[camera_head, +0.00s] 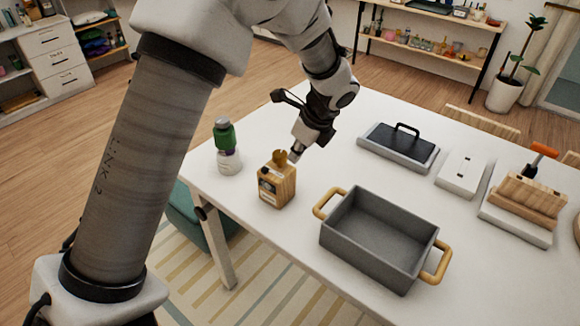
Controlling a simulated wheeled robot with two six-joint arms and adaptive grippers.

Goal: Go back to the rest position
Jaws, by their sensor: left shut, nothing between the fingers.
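My left gripper (296,154) is shut and empty. My left arm comes in large from the left and arches over the table. My right gripper is not in view.
A grey pan with wooden handles (373,242) stands in front. A dark-lidded tray (398,146), a white box (461,174) and a wooden-block holder (520,205) lie to the right.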

